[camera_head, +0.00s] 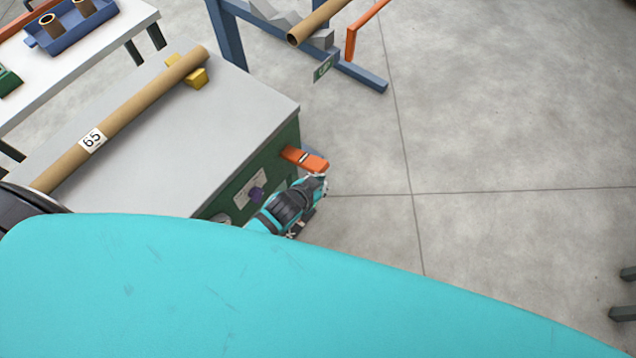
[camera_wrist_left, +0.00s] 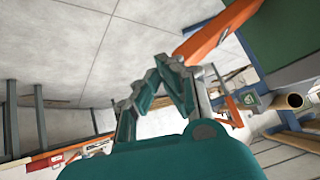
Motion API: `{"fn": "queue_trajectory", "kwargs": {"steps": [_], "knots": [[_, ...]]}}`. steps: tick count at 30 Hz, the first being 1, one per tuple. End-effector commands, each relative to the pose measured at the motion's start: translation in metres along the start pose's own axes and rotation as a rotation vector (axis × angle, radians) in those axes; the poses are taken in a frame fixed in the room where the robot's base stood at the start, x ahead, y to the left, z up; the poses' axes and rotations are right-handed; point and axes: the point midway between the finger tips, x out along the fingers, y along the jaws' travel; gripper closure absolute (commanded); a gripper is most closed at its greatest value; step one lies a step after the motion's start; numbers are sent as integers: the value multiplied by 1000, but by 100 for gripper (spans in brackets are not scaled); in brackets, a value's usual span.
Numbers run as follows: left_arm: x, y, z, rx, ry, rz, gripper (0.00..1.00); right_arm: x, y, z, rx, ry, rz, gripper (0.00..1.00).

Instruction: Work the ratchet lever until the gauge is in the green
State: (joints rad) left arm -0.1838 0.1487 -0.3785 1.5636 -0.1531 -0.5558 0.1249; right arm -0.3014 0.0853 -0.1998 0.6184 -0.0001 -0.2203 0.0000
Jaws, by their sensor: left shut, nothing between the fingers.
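The orange ratchet lever (camera_head: 305,160) sticks out from the front of the green machine (camera_head: 277,157) near its right corner. My left gripper (camera_head: 319,183) is just in front of and below the lever's end in the head view. In the left wrist view the orange lever (camera_wrist_left: 215,32) runs above and right of the gripper fingers (camera_wrist_left: 168,76), which are shut and empty. I cannot tell whether they touch the lever. A pale panel (camera_head: 250,187) with a purple knob is on the machine front. I cannot read any gauge. My right gripper is not in view.
A long cardboard tube (camera_head: 125,118) marked 65 lies on the machine top against a yellow block (camera_head: 187,73). A blue rack (camera_head: 228,35) holds another tube (camera_head: 320,20) behind. Bare floor (camera_head: 510,130) lies to the right. A large teal surface covers the lower head view.

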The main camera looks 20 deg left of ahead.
Motion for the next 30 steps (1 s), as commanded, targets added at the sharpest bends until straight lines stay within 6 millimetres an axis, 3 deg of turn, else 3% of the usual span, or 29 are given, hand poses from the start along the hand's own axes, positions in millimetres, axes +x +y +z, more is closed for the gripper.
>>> {"fn": "queue_trajectory", "kwargs": {"steps": [7,30], "knots": [[-20,2,0,1,1,0,100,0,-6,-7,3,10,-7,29],[-20,2,-2,0,3,0,100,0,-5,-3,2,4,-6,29]]}}
